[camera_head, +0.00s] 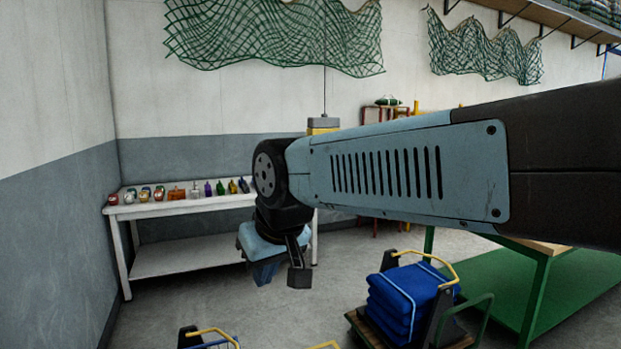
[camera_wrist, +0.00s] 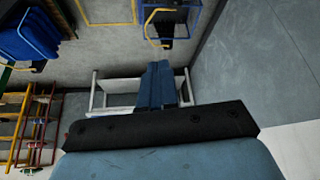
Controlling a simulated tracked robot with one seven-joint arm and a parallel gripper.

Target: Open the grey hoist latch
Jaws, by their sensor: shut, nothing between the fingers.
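I cannot pick out a grey hoist latch for certain. A grey and yellow block (camera_head: 323,124) hangs on a thin cable at the back wall in the head view, partly hidden by my arm; no latch shows clearly on it. My gripper (camera_head: 265,274) points down in front of the white table, well below and left of that block. In the wrist view, my gripper (camera_wrist: 158,84) shows its blue fingers together, with nothing between them. It touches nothing that I can see.
A white table (camera_head: 150,210) with several small bottles and jars stands at the left wall. A green-legged bench (camera_head: 538,295) is at right.

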